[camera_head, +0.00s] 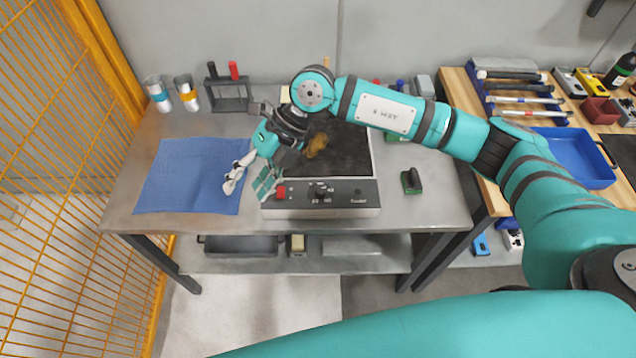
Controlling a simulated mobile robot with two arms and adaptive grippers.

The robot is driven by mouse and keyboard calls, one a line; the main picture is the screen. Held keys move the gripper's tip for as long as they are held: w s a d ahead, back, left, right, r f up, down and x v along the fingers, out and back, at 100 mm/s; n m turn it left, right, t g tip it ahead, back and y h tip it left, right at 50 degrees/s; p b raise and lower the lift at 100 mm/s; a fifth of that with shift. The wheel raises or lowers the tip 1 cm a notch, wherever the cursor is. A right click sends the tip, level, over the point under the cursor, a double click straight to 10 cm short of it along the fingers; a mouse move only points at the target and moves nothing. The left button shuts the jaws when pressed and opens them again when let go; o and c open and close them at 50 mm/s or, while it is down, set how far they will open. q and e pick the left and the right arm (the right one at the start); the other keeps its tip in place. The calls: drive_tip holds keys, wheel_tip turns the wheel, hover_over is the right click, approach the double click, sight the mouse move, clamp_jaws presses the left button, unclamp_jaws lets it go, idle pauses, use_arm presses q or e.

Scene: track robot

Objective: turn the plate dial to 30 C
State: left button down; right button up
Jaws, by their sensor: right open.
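A red switch (281,192) is at the panel's left end. My right gripper (248,189) is open and points down at the plate's front left corner, left of the dial and apart from it. One finger is over the blue mat and the other is close to the red switch. My right arm hides part of the plate's top. My left gripper is out of view.
A blue mat (180,175) lies left of the plate. A small dark green object (411,181) stands to the right. A rack with red and black handles (229,96) and two cups (157,93) are behind. A yellow mesh fence (60,150) borders the left side.

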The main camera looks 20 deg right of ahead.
drive_tip(key=w+d+h, duration=0.3)
drive_tip(key=d+h, duration=0.1)
drive_tip(key=d, duration=0.3)
drive_tip(key=m+t+h, duration=0.1)
drive_tip(key=t+h, duration=0.1)
drive_tip(key=h, duration=0.2)
hover_over(320, 188)
wheel_tip(320, 188, down, 16)
drive_tip(key=p, duration=0.4)
drive_tip(key=shift+s+r, duration=0.1)
drive_tip(key=shift+r, duration=0.05)
drive_tip(key=shift+f, duration=0.7)
clamp_jaws()
